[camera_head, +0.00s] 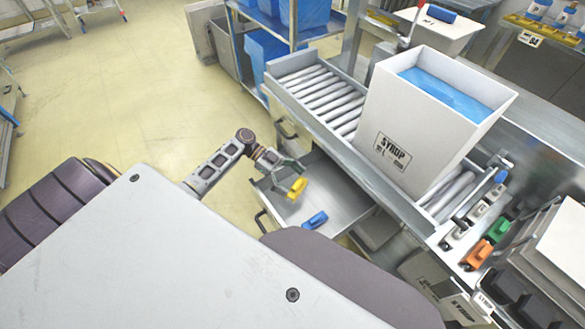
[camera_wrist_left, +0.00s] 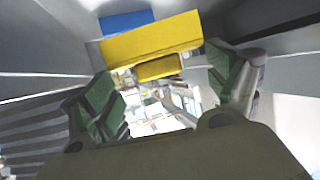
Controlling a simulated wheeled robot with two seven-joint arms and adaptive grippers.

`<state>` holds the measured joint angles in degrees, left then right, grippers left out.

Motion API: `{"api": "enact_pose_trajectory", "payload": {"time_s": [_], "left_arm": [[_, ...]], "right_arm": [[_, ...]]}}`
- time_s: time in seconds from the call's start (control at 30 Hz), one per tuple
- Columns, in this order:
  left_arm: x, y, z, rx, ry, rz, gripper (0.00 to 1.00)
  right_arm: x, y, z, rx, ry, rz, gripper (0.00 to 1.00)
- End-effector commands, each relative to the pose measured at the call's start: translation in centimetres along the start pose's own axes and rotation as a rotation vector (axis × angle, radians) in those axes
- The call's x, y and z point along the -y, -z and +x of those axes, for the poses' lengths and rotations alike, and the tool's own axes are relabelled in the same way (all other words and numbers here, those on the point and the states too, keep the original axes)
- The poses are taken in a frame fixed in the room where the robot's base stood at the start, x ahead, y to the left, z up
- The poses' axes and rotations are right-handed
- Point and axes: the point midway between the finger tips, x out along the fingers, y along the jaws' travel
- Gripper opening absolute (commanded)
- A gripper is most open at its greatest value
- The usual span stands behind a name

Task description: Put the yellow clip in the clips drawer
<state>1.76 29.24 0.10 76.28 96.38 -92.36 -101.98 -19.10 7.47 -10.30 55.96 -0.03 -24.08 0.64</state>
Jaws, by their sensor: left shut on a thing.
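The yellow clip (camera_head: 297,188) is held by my left gripper (camera_head: 291,172) over the open metal drawer (camera_head: 335,188) below the roller conveyor. In the left wrist view the yellow clip (camera_wrist_left: 152,45) shows at the far ends of the green-padded fingers of my left gripper (camera_wrist_left: 160,85). A blue clip (camera_head: 315,220) lies in the drawer near its front; it also shows beyond the yellow clip in the left wrist view (camera_wrist_left: 126,20). The gap between the yellow clip and the drawer floor is hard to judge. My right gripper is not in view.
A white SYROP box (camera_head: 390,142) with a blue liner (camera_head: 445,93) stands on the roller conveyor (camera_head: 318,92). Orange (camera_head: 478,253) and green (camera_head: 499,227) clips sit on the bench at right. Open floor (camera_head: 130,90) lies to the left.

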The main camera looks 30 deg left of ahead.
Motion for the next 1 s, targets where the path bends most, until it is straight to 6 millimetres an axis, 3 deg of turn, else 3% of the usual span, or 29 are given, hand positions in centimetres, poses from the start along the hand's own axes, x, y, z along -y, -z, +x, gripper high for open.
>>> {"api": "enact_pose_trajectory", "payload": {"time_s": [0.3,0.5,0.73,1.0], "left_arm": [[0.0,-0.1,0.1,0.000,0.000,0.000,0.70],[0.0,-1.5,0.7,0.000,-0.001,-0.001,0.70],[0.0,-3.3,1.4,0.000,0.000,0.000,0.70],[0.0,-3.4,1.5,0.000,0.000,0.001,0.70]], "right_arm": [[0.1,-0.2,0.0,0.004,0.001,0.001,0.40],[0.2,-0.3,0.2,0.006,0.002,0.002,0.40],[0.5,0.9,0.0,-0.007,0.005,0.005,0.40],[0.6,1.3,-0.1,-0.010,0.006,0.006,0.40]]}}
